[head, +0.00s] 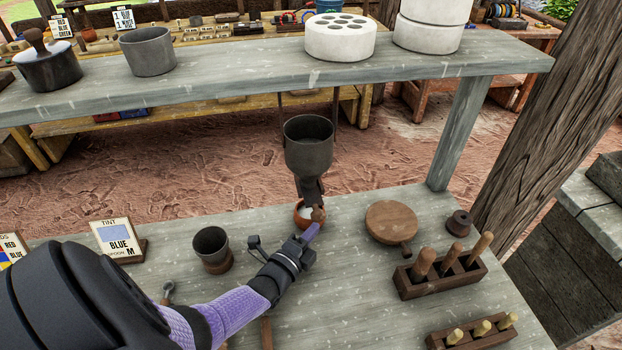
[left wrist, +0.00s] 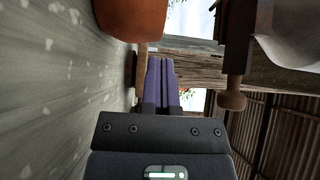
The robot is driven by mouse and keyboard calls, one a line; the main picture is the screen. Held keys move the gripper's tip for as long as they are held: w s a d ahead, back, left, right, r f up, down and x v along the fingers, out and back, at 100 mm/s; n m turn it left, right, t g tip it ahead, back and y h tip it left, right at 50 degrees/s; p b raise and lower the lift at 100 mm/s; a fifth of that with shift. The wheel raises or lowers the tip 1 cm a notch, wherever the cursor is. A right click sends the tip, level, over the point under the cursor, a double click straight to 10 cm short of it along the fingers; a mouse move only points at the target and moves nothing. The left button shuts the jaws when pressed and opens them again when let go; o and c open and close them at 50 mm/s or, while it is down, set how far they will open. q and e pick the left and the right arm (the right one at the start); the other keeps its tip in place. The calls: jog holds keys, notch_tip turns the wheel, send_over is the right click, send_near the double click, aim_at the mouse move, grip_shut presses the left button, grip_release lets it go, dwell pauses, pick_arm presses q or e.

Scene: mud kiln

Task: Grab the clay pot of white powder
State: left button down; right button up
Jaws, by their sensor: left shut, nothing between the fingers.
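The small clay pot (head: 299,217) holds white powder and stands on the lower bench, under the spout of a dark hopper (head: 308,150). In the left wrist view the orange clay pot (left wrist: 130,14) is cut off by the top edge. My left gripper (head: 311,231) reaches in from the left, its purple fingers together with nothing between them. In the left wrist view its fingers (left wrist: 162,80) point past the pot, with the pot to one side of them. I cannot tell whether they touch it. My right gripper is not in view.
A wooden knob (left wrist: 232,100) on the hopper hangs close to the fingers. A round wooden board (head: 391,222) and a rack of wooden-handled tools (head: 440,277) are to the right. A raised shelf (head: 270,82) crosses behind.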

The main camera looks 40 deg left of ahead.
aim_at(299, 217)
pick_arm(q)
jog(key=shift+w+a+f, duration=0.1)
jog(key=shift+w+a, duration=0.2)
jog(key=shift+a, duration=0.1)
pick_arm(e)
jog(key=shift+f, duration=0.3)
pick_arm(q)
jog(key=w+a+b, duration=0.1)
jog(key=a+b, duration=0.1)
jog(key=w+a+b, duration=0.1)
jog(key=w+a, duration=0.1)
jog(key=shift+w+a+f+b, duration=0.1)
jog(key=shift+w+f+b, duration=0.1)
jog(key=shift+b, duration=0.2)
jog(key=shift+w+a+r, duration=0.1)
jog(key=shift+w+a, duration=0.05)
jog(key=shift+a, duration=0.05)
jog(key=shift+r, duration=0.15)
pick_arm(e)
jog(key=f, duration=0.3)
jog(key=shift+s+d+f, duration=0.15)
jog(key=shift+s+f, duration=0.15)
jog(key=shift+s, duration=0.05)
